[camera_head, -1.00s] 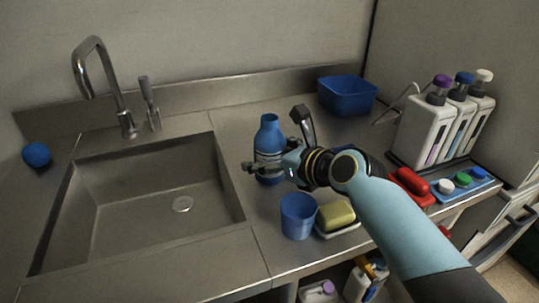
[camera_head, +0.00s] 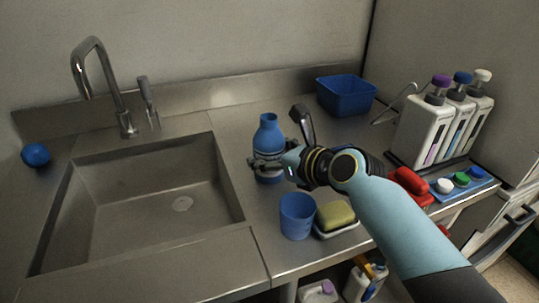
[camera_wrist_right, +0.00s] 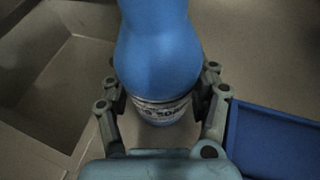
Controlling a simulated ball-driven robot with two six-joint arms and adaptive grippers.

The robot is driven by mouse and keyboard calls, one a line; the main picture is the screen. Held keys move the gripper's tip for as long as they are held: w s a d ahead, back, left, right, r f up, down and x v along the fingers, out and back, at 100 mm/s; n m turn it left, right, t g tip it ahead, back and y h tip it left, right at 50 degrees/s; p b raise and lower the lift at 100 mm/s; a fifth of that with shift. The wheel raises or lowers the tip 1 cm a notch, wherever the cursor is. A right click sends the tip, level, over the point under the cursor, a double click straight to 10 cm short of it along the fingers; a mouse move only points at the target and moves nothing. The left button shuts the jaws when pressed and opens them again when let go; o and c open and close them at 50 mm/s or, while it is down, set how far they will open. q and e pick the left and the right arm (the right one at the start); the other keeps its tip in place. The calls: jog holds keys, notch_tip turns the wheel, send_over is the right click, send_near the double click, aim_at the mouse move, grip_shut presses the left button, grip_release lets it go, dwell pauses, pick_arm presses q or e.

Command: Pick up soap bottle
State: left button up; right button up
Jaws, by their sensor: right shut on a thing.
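The blue soap bottle (camera_head: 268,134) stands upright on the steel counter, right of the sink. My right gripper (camera_head: 266,162) is shut on its lower body, with the fingers on both sides. In the right wrist view the bottle (camera_wrist_right: 158,55) fills the middle, and a label with partly readable lettering shows between the fingers of the gripper (camera_wrist_right: 162,105). I cannot tell whether the base is off the counter. My left gripper is not in view.
A blue cup (camera_head: 297,216) and a yellow sponge (camera_head: 335,214) on a dish sit in front of my right gripper. The sink (camera_head: 150,205) lies to the left. A blue bin (camera_head: 346,97), white dispensers (camera_head: 424,130) and a red item (camera_head: 408,184) are to the right.

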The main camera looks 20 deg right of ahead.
aim_at(278, 139)
jog(key=shift+r, duration=0.85)
notch_tip(278, 139, up, 3)
jog(key=shift+f+p, duration=0.15)
jog(key=shift+p, duration=0.45)
jog(key=w+d+r, duration=0.5)
jog(key=d+r, duration=0.1)
jog(key=d, duration=0.4)
jog(key=shift+d+r, duration=0.25)
